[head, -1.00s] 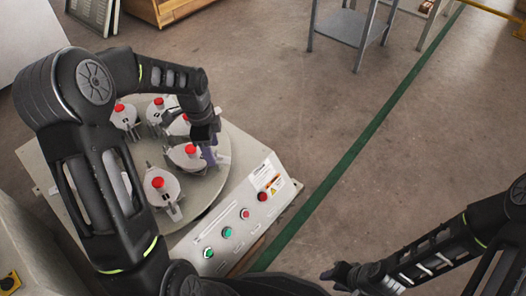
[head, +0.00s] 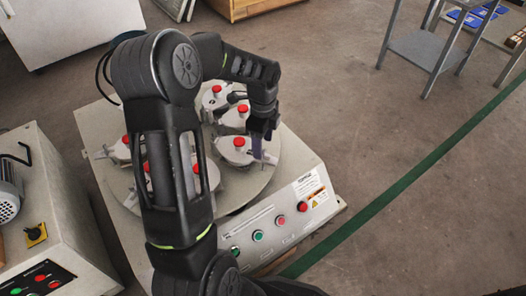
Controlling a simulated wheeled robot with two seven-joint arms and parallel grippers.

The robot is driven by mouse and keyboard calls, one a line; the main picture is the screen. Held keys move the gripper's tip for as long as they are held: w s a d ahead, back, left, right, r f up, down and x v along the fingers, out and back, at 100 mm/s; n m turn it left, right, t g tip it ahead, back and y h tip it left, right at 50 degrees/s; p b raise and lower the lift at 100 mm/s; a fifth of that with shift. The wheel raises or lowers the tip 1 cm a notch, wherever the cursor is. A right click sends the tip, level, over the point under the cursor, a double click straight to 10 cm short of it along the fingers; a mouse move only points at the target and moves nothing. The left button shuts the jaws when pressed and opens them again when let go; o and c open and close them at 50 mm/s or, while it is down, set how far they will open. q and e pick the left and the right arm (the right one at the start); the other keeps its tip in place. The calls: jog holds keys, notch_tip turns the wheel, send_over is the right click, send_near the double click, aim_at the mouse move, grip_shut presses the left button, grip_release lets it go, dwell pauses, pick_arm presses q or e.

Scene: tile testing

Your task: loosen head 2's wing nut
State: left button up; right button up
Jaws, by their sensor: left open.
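A round turntable (head: 262,182) carries several grey heads, each topped with a red knob. The head nearest my left gripper (head: 263,152) has its red knob (head: 239,142) clear to see, with its grey body (head: 234,156) below. My left gripper is open and points down at the right side of this head, by its outer end. The fingers cover that spot, so I cannot make out the wing nut or whether they touch it. I see no number on the heads. My left arm hides part of the turntable's left side. My right gripper is out of view.
The machine's sloped front panel (head: 285,212) has green and red buttons and a warning label. A grey cabinet with buttons (head: 60,215) stands at the left. A grey metal table (head: 425,50) stands at the back right. The floor at the right is clear, with a green line (head: 400,185).

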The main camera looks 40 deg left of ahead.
aim_at(263, 152)
pick_arm(q)
notch_tip(263, 152, down, 3)
jog(key=shift+f+b, duration=0.15)
jog(key=shift+b, duration=0.3)
jog(key=shift+c, duration=0.4)
grip_shut()
